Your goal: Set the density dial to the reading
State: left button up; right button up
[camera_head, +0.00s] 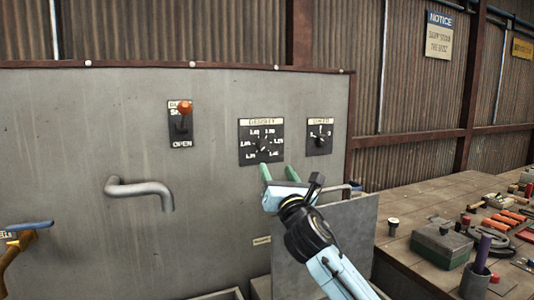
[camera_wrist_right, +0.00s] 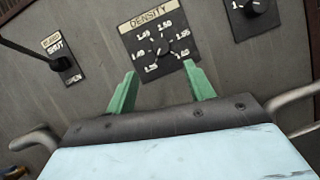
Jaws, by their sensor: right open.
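The density dial (camera_head: 262,143) is a dark square plate with a cream "DENSITY" header, white number marks in a ring and a small dark knob at its centre. It also shows in the right wrist view (camera_wrist_right: 161,46), tilted, with the knob between and beyond the fingertips. The knob's pointer is too small to read surely. My right gripper (camera_head: 278,172) is open and empty, just below the dial in the head view. Its two green fingers (camera_wrist_right: 160,70) point at the plate's lower edge, apart from the knob as far as I can tell. My left gripper is out of view.
A second dial (camera_head: 319,137) sits right of the density dial. A red-knobbed lever (camera_head: 184,115) and a bent grey pipe (camera_head: 140,192) are on the panel's left. A blue-handled valve (camera_head: 28,227) is lower left. A cluttered workbench (camera_head: 420,195) stands right.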

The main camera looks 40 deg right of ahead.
aim_at(265, 146)
jog(key=x, duration=1)
jog(key=shift+w+d+p, duration=0.15)
jog(key=shift+w+p, duration=0.1)
jog(key=shift+p, duration=0.05)
jog(key=c, duration=1)
jog(key=shift+o, duration=0.2)
jog(key=shift+r+m, duration=0.1)
jog(key=shift+m, duration=0.3)
